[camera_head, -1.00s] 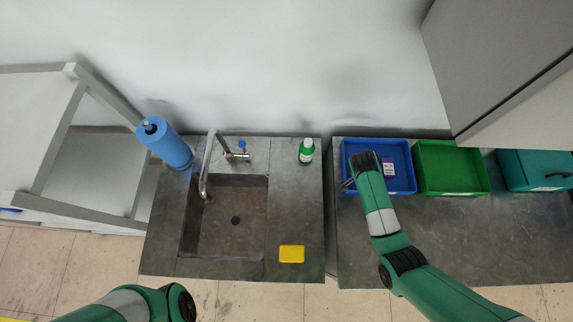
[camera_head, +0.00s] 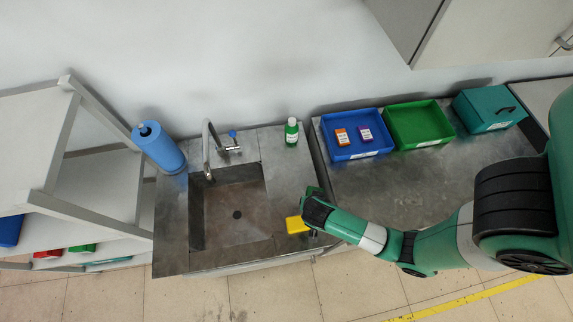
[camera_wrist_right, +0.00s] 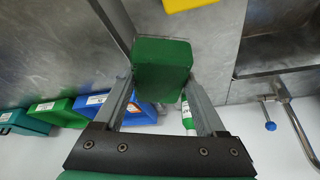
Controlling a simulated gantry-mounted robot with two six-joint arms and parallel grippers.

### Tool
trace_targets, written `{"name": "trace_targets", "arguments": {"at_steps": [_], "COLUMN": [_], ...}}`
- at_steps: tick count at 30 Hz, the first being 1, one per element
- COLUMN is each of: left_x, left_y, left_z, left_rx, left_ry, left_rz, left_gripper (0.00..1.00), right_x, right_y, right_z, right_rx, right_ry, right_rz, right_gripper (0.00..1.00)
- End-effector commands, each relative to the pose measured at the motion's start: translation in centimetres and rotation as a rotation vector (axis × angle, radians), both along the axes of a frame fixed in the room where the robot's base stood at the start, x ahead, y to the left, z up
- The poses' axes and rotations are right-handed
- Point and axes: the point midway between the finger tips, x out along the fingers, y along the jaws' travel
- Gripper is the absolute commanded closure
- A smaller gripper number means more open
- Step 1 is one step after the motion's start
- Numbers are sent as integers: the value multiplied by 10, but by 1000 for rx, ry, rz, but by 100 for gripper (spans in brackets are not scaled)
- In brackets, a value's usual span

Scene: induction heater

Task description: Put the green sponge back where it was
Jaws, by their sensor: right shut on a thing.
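My right gripper (camera_wrist_right: 160,84) is shut on the green sponge (camera_wrist_right: 162,62), a green block between its two fingers in the right wrist view. In the head view the right gripper (camera_head: 307,214) is over the right side of the sink counter, by the yellow sponge (camera_head: 296,224). The yellow sponge also shows at the top edge of the right wrist view (camera_wrist_right: 184,4), apart from the green one. My left gripper is not in view.
The sink (camera_head: 228,245) is left of the gripper. A green bottle (camera_head: 291,133) stands at the counter's back. A blue tray (camera_head: 357,154) with two small boxes, a green tray (camera_head: 418,142) and a teal box (camera_head: 489,107) stand right. A blue roll (camera_head: 160,149) stands left.

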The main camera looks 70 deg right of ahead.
Motion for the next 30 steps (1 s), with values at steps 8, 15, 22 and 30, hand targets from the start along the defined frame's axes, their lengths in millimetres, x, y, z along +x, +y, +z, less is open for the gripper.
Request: {"name": "trace_targets", "arguments": {"at_steps": [8,15,22,30], "left_x": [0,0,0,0], "left_y": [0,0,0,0], "left_z": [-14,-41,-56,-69], "left_rx": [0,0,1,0], "left_ry": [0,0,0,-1], "left_rz": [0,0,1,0], "left_gripper": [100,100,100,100], "right_x": [40,89,110,115], "right_y": [-28,-63,-77,-81], "right_z": [-24,-68,-94,-117], "right_rx": [-1,1,0,0], "right_ry": [-1,2,0,4], "right_rz": [-7,-3,-2,-2], "right_gripper": [100,100,100,100]}}
